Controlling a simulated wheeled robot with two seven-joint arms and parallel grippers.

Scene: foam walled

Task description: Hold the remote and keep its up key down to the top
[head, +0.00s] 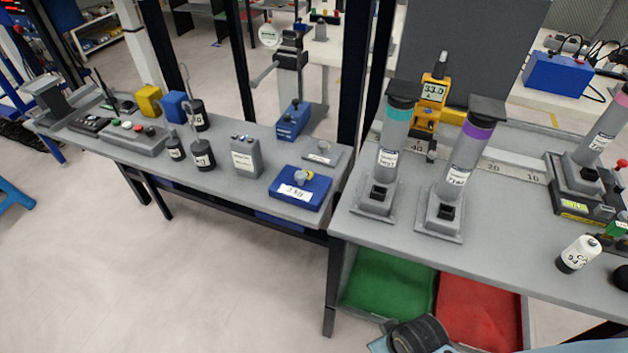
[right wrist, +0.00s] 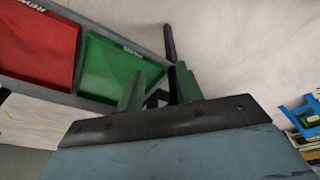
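I cannot tell for certain which thing is the remote. A grey upright box (head: 245,158) with small buttons on top and a white label stands on the left bench. A flat dark keypad-like unit (head: 90,124) lies farther left on the same bench. No up key can be made out at this size. My right gripper (right wrist: 160,92) shows in the right wrist view with its two green fingers apart and nothing seen between them. It is near the red and green trays under the bench, away from both units. My left gripper is in neither view.
Open floor (head: 150,270) lies in front.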

